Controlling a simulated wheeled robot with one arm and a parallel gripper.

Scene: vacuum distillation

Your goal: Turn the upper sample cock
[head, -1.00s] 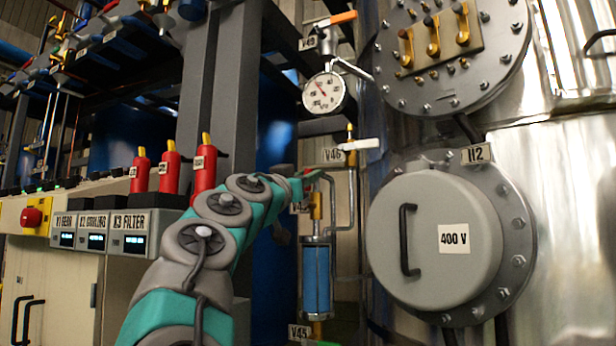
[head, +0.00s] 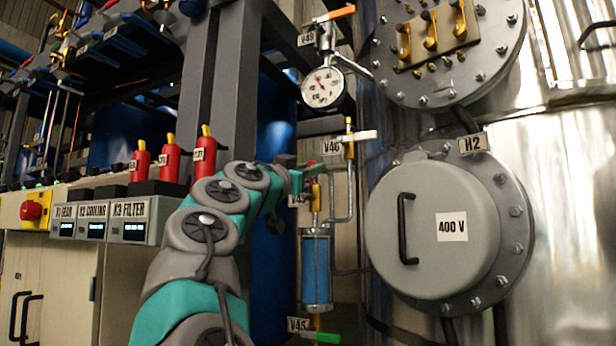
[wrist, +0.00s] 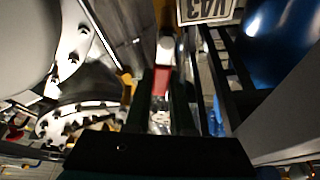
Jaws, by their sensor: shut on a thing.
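A sight vessel with a blue filling (head: 316,268) hangs on thin piping left of the steel tank. Above it is a brass cock body (head: 316,192), whose red handle shows in the wrist view (wrist: 161,80). My gripper (wrist: 164,108) is shut on that red handle, with its dark fingers on both sides. In the head view my gripper (head: 300,166) is small at the cock, and it hides most of the handle. A tag reading V43 (wrist: 206,9) appears upside down in the wrist view. I cannot tell the handle's exact angle.
Just above is a cock with a white handle (head: 362,136), tagged V46 (head: 332,147). A green handle (head: 322,337) is below, tagged V45. A pressure gauge (head: 322,88) and the tank's 400 V cover (head: 432,230) are close by. A grey post (head: 232,90) stands left.

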